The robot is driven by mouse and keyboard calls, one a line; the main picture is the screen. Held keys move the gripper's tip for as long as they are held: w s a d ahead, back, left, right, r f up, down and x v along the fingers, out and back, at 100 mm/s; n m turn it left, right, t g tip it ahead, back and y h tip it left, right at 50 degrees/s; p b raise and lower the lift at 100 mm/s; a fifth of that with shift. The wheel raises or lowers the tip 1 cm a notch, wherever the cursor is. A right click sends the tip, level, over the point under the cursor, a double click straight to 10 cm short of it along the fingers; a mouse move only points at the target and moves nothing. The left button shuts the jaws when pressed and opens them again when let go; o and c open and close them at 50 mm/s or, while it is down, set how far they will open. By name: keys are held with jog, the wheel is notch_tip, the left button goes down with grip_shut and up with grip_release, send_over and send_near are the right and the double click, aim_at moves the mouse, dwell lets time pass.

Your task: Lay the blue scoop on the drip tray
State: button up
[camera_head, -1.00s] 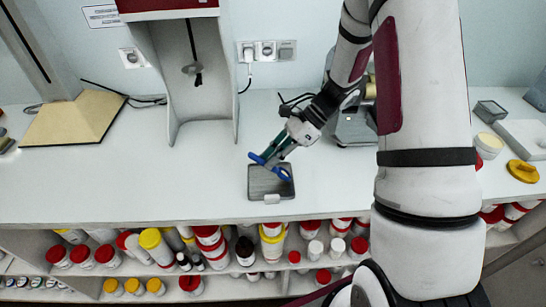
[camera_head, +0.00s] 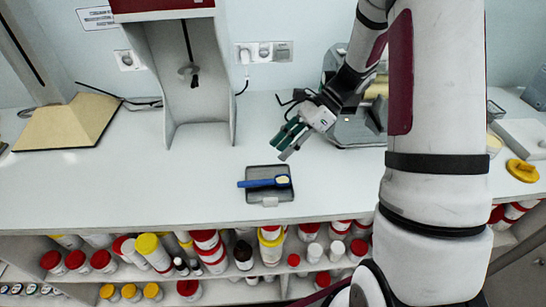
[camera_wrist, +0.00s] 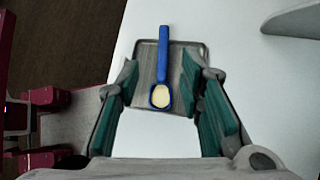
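The blue scoop (camera_head: 264,182) lies on the grey drip tray (camera_head: 270,196), its length across the tray in the head view. Its handle end reaches past the tray's left edge. In the wrist view the scoop (camera_wrist: 162,62) has cream-coloured contents in its bowl, and the tray (camera_wrist: 183,95) lies under it. My gripper (camera_head: 285,142) has green finger pads and is apart from the scoop, above and behind the tray. In the wrist view my gripper (camera_wrist: 158,88) is open, with the fingers spread wide and nothing between the pads.
A tall white stand (camera_head: 228,120) is at the back left of the tray. A metal machine (camera_head: 355,128) stands behind my arm. Shelves below the counter hold several jars (camera_head: 205,240). The white counter (camera_head: 120,180) left of the tray is clear.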

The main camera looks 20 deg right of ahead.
jog(key=v, duration=0.6)
jog(key=s+a+r+n+t+h, duration=0.2)
jog(key=s+a+r+n+h, duration=0.2)
jog(key=s+r+n, duration=0.3)
jog(key=s+a+r+n+t+h, duration=0.3)
jog(key=s+r+n, duration=0.5)
jog(key=s+n, duration=0.4)
jog(key=shift+s+a+n+h+b, duration=0.2)
jog(key=shift+a+n+h+b, duration=0.2)
jog(key=shift+a+n+h, duration=0.55)
jog(key=shift+d, duration=0.3)
